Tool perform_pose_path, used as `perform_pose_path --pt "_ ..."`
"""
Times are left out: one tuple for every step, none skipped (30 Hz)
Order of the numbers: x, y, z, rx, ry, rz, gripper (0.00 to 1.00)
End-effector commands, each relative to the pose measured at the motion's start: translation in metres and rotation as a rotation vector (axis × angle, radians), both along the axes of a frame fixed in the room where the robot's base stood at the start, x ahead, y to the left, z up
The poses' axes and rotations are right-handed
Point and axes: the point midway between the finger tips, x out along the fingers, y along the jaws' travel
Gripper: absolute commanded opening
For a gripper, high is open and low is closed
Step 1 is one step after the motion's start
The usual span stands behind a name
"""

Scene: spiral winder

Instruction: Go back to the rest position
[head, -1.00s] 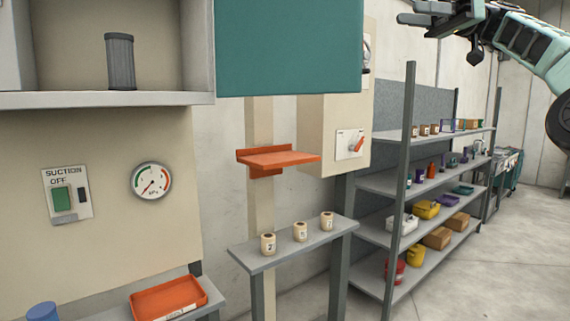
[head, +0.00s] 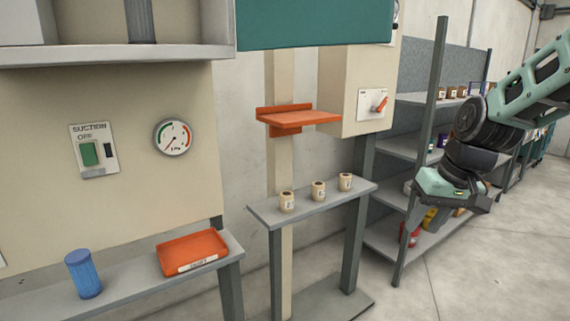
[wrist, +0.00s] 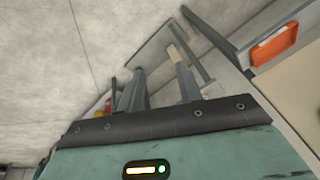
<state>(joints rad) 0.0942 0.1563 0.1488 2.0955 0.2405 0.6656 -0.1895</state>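My gripper (head: 452,192) hangs at the end of my arm on the right of the head view. It is in the air in front of the storage rack, well apart from the small bench with the rolls. In the wrist view, the teal hand casing (wrist: 190,155) with a lit indicator fills the bottom.
Several cream rolls (head: 318,190) stand on a small bench. An orange bracket shelf (head: 300,118) is above them. A blue cylinder (head: 83,274) and an orange tray (head: 192,253) are on the left bench. The storage rack (head: 433,110) stands behind my arm. Right floor is open.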

Motion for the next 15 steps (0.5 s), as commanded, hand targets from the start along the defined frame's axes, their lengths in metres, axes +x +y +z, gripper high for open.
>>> perform_pose_path --pt "-0.02 -0.009 -0.013 -0.034 0.006 -0.016 0.35" --pt "-0.03 -0.014 -0.019 -0.052 0.007 -0.027 0.35" --pt "-0.042 -0.021 -0.027 -0.072 0.008 -0.038 0.35" --pt "-0.05 -0.025 -0.032 -0.086 0.008 -0.045 0.35" --pt "-0.059 -0.029 -0.037 -0.098 0.007 -0.051 0.35" --pt "-0.07 -0.034 -0.043 -0.112 0.007 -0.06 0.35" --pt "-0.078 -0.037 -0.048 -0.122 0.008 -0.064 0.35" --pt "-0.086 -0.04 -0.052 -0.131 0.007 -0.068 0.35" --pt "-0.096 -0.044 -0.057 -0.142 0.007 -0.073 0.35" --pt "-0.104 -0.046 -0.061 -0.149 0.008 -0.075 0.35" --pt "-0.112 -0.048 -0.064 -0.155 0.006 -0.079 0.35" --pt "-0.122 -0.052 -0.069 -0.163 0.005 -0.084 0.35" --pt "-0.131 -0.053 -0.073 -0.169 0.006 -0.086 0.35" --pt "-0.132 -0.044 -0.074 -0.168 0.006 -0.057 0.35" --pt "-0.134 -0.027 -0.073 -0.163 0.013 -0.009 0.35"
